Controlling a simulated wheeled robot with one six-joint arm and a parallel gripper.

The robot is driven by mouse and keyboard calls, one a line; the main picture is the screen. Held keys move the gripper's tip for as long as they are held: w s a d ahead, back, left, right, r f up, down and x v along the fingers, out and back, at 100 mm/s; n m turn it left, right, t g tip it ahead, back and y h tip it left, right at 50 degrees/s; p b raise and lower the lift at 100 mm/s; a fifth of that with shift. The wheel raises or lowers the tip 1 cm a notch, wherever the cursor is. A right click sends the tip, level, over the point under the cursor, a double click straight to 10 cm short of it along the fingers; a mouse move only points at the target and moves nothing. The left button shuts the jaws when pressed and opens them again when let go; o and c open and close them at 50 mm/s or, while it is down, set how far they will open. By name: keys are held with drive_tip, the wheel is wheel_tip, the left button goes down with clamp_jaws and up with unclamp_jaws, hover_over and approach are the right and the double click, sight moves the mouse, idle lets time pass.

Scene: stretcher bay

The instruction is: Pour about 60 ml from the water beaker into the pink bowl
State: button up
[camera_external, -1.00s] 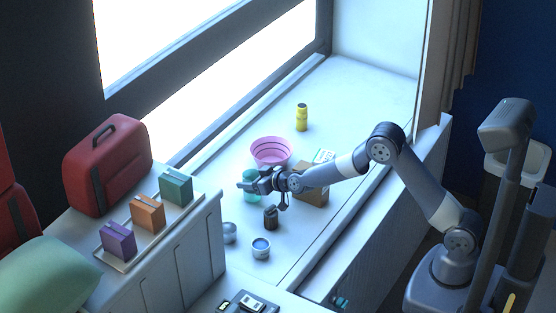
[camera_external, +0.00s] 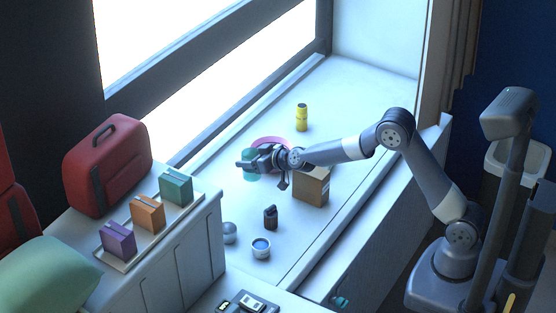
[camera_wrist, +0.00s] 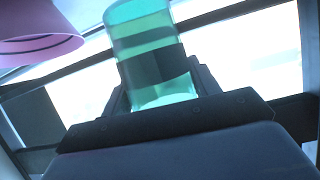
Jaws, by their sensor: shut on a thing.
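The water beaker (camera_external: 250,164) is a clear teal-green vessel held in my gripper (camera_external: 252,163) above the white counter. In the wrist view the beaker (camera_wrist: 145,45) stands between the dark jaws (camera_wrist: 160,90), with green liquid visible inside; it looks close to upright. My gripper is shut on it. The pink bowl (camera_external: 272,141) sits on the counter just behind the gripper and is partly hidden by it and the beaker.
A cardboard box (camera_external: 311,187) stands under my forearm. A yellow bottle (camera_external: 302,117) is farther back. A dark small container (camera_external: 270,217), a silver ball-like item (camera_external: 230,232) and a small metal cup with blue contents (camera_external: 261,248) stand in front. The far right counter is clear.

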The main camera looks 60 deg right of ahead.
drive_tip(key=w+d+f+b, duration=0.1)
drive_tip(key=d+f+b, duration=0.3)
drive_tip(key=b, duration=0.3)
drive_tip(key=shift+w+d+f, duration=0.35)
drive_tip(key=shift+d, duration=0.15)
drive_tip(key=d+r+m+y, duration=0.1)
drive_tip(key=d, duration=0.1)
drive_tip(key=d+r+m+y, duration=0.1)
drive_tip(key=d+m, duration=0.1)
drive_tip(key=w+d+r+m+y+b, duration=0.1)
drive_tip(key=d, duration=0.1)
drive_tip(key=shift+r+m+g+y, duration=0.2)
drive_tip(key=shift+m+g+y, duration=0.2)
drive_tip(key=shift+d+f+m+y+p, duration=0.25)
drive_tip(key=shift+f+m+y+p, duration=0.55)
drive_tip(key=shift+f+m, duration=0.15)
